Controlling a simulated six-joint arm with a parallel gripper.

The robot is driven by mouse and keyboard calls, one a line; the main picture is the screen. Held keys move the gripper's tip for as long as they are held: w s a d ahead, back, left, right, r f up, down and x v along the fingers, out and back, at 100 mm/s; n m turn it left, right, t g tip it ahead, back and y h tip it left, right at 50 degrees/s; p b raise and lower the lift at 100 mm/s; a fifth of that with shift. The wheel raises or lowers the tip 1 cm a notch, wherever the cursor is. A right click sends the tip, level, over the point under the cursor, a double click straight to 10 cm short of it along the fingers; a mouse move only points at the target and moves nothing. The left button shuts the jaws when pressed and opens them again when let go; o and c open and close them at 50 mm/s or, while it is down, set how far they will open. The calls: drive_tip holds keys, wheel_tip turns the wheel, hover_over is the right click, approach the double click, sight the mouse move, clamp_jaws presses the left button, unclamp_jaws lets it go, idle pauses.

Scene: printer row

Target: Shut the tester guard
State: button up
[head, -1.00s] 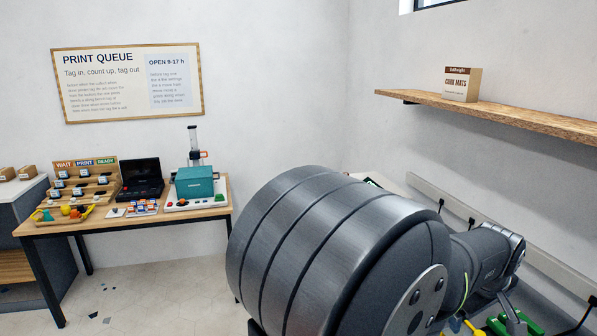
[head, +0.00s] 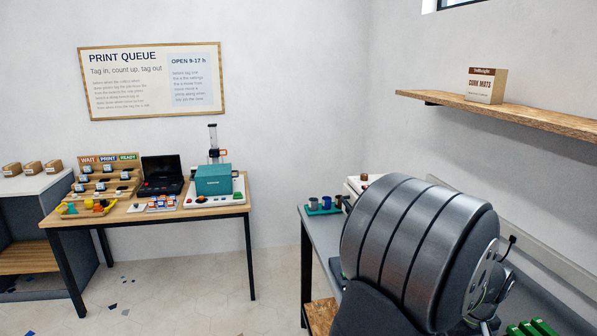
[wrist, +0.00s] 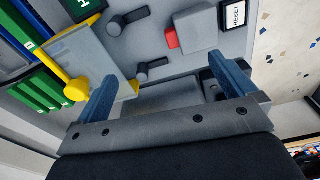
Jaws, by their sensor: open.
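In the wrist view, my gripper (wrist: 165,92) is open, its two blue fingers spread wide with nothing between the tips. Ahead of it is a grey panel that looks like the tester. At its left stands a clear plate (wrist: 90,58) with yellow edging and a round yellow knob (wrist: 76,90); it looks like the guard. The knob is just left of my left finger, and I cannot tell whether they touch. The plate looks tilted up, but its exact angle is unclear. In the head view my own arm hides the gripper and guard.
The panel carries dark levers (wrist: 128,20), a red block (wrist: 172,38) and a RESET label (wrist: 234,14). Green boards (wrist: 38,90) stand close at left. In the head view, cups (head: 325,203) sit on the grey bench; a teal machine (head: 213,180) stands on the far table.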

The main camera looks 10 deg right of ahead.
drive_tip(key=shift+w+a+f, duration=0.1)
drive_tip(key=shift+a+f, duration=0.15)
drive_tip(key=shift+f, duration=0.3)
